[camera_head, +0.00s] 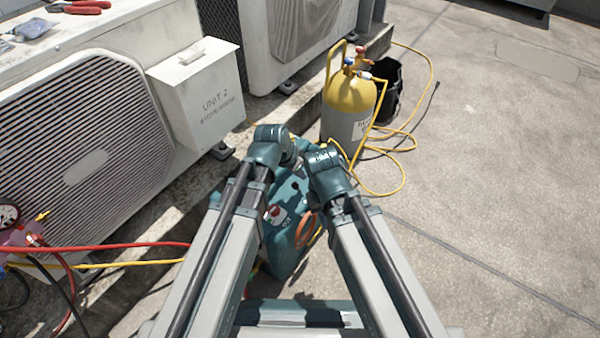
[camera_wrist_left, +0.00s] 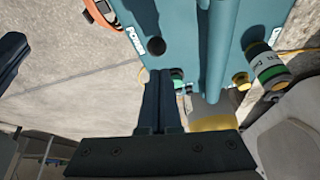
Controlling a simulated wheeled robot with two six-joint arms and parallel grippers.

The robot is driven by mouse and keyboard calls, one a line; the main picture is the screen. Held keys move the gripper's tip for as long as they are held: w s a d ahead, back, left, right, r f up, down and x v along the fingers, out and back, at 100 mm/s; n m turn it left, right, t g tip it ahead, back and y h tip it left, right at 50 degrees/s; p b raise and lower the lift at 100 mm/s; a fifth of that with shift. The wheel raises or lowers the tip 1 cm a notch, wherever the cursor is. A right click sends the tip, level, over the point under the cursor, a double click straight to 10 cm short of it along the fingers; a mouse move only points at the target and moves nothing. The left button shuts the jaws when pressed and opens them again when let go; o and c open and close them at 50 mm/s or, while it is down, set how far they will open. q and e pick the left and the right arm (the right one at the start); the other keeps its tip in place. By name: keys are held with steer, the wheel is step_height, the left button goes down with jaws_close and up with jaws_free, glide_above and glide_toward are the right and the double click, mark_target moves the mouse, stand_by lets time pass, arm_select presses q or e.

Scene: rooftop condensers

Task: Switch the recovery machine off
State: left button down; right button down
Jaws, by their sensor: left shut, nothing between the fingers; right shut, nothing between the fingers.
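The teal recovery machine (camera_head: 285,240) stands on the ground below my arms, partly hidden by them. In the left wrist view its teal panel (camera_wrist_left: 190,25) fills the top, with a POWER label (camera_wrist_left: 133,40) and a round black switch (camera_wrist_left: 156,46) beside it. My left gripper (camera_wrist_left: 160,74) is shut and empty; its fingertips appear just below the switch in that view, and I cannot tell if they touch the machine. In the head view my left gripper (camera_head: 290,150) and right gripper (camera_head: 322,158) are over the machine, their fingers mostly hidden. The right one is shut and empty.
A yellow-topped grey cylinder (camera_head: 348,112) with yellow hoses (camera_head: 404,165) stands behind the machine. Condenser units (camera_head: 85,140) line the left, with a UNIT 2 box (camera_head: 205,95). Red hose (camera_head: 110,247) and gauges (camera_head: 10,215) sit lower left. The concrete at right is clear.

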arm_select(q)
steer(key=shift+r, duration=0.4)
step_height(320, 180, up, 3)
steer(key=w+d+p, duration=0.3)
steer(key=s+a+r+p, duration=0.5)
steer(key=s, duration=0.2)
steer(key=shift+a+p, duration=0.25)
steer(key=shift+p, duration=0.05)
